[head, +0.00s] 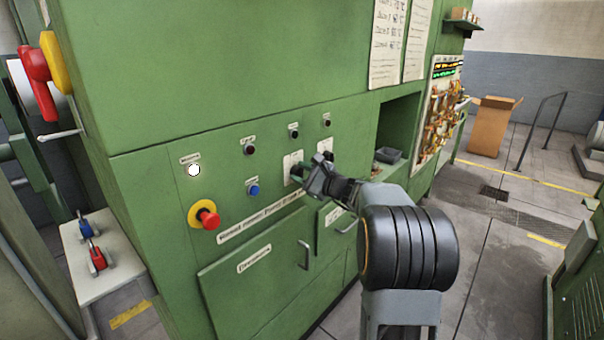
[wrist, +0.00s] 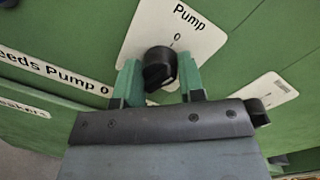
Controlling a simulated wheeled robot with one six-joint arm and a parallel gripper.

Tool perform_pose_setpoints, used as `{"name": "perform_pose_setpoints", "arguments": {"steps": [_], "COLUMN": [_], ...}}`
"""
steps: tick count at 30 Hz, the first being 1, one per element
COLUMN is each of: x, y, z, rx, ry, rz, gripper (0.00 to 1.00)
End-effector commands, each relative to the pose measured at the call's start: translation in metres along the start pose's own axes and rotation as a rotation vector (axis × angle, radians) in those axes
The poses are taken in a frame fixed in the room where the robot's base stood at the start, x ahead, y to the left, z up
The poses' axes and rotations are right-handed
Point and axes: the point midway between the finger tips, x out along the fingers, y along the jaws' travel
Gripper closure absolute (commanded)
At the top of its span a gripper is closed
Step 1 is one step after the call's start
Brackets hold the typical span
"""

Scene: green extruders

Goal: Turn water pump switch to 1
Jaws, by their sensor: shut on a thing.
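The water pump switch is a black rotary knob (wrist: 160,66) on a white plate (wrist: 196,42) marked "Pump" and "0" in the wrist view. My gripper (wrist: 159,78) is shut on the knob, with one green fingertip on each side of it. The "0" mark shows just past the knob's upper right. A "1" mark cannot be made out. In the head view my gripper (head: 312,176) is at the green cabinet, by a white switch plate (head: 292,164). The knob itself is hidden there behind the gripper.
A second switch plate (wrist: 275,88) is close on the right. A red emergency button (head: 208,218), a blue button (head: 253,190) and a white lamp (head: 194,170) are to the left. A door handle (head: 303,255) sticks out below.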

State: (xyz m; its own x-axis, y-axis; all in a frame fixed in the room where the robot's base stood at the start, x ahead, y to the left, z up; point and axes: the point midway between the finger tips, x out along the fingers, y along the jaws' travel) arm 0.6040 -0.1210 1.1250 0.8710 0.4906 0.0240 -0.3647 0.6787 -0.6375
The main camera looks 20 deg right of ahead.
Motion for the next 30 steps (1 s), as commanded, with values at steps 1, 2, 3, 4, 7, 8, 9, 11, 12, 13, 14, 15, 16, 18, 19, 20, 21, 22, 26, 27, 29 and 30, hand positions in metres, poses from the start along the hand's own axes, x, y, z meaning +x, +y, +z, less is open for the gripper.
{"name": "perform_pose_setpoints", "arguments": {"steps": [1, 2, 3, 4, 7, 8, 9, 11, 12, 13, 14, 15, 16, 18, 19, 20, 21, 22, 26, 27, 29, 30], "x": [-0.0001, -0.0001, -0.0001, -0.0001, -0.0001, -0.0001, -0.0001, -0.0001, -0.0001, 0.0, -0.0001, -0.0001, -0.0001, -0.0001, -0.0001, -0.0001, -0.0001, -0.0001, -0.0001, -0.0001, -0.0001, -0.0001], "y": [-0.0021, -0.0023, -0.0024, -0.0025, -0.0024, -0.0024, -0.0025, -0.0026, -0.0026, -0.0027, -0.0028, -0.0029, -0.0029, -0.0027, -0.0027, -0.0026, -0.0027, -0.0027, -0.0027, -0.0026, -0.0025, -0.0024], "z": [0.0015, 0.0016, 0.0017, 0.0017, 0.0018, 0.0018, 0.0019, 0.002, 0.0022, 0.0023, 0.0023, 0.0025, 0.0025, 0.0024, 0.0024, 0.0023, 0.0023, 0.0023, 0.002, 0.0019, 0.0018, 0.0016], "rx": [0.041, 0.07, 0.109, 0.138, 0.232, 0.261, 0.298, 0.351, 0.386, 0.412, 0.436, 0.468, 0.492, 0.541, 0.562, 0.581, 0.606, 0.622, 0.684, 0.699, 0.719, 0.73], "ry": [-0.002, -0.004, -0.006, -0.007, -0.012, -0.014, -0.016, -0.019, -0.021, -0.023, -0.024, -0.026, -0.028, -0.03, -0.031, -0.032, -0.033, -0.034, -0.038, -0.039, -0.04, -0.04], "rz": [-0.006, -0.009, -0.012, -0.014, -0.02, -0.022, -0.025, -0.029, -0.031, -0.033, -0.035, -0.038, -0.04, -0.043, -0.044, -0.046, -0.048, -0.049, -0.054, -0.055, -0.056, -0.057], "gripper": [0.88, 0.88, 0.88, 0.88, 0.88, 0.88, 0.88, 0.88, 0.88, 0.88, 0.88, 0.88, 0.88, 0.88, 0.88, 0.88, 0.88, 0.88, 0.88, 0.88, 0.88, 0.88]}}
